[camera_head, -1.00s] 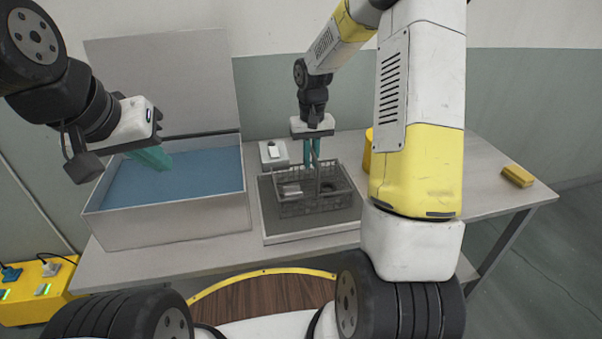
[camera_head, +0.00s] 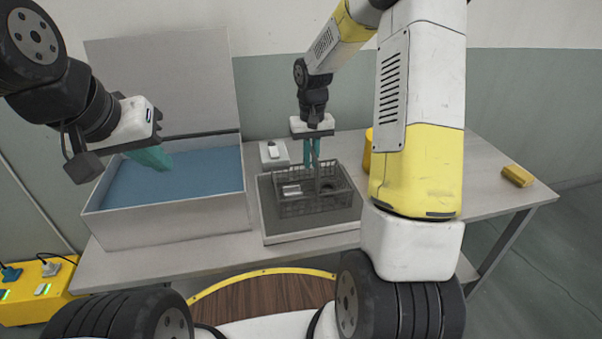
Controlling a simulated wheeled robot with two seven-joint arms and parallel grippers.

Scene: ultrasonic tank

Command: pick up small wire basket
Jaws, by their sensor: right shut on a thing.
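The small wire basket (camera_head: 297,205) stands on a grey mat in a shallow white-rimmed tray (camera_head: 310,235) on the table. A metal part (camera_head: 291,190) and a dark ring-like part (camera_head: 327,189) show inside it. My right gripper (camera_head: 313,160) points down from above, its teal fingers shut on the basket's upright handle. My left gripper (camera_head: 150,158) hangs over the tank at the left, away from the basket. Its teal finger shows, but its gap is hidden from this angle.
The open ultrasonic tank (camera_head: 170,225) with blue liquid (camera_head: 180,178) stands left of the tray, its lid raised behind. A small white-grey device (camera_head: 273,153) sits behind the tray. A yellow cylinder (camera_head: 367,150) and a yellow block (camera_head: 517,176) are to the right.

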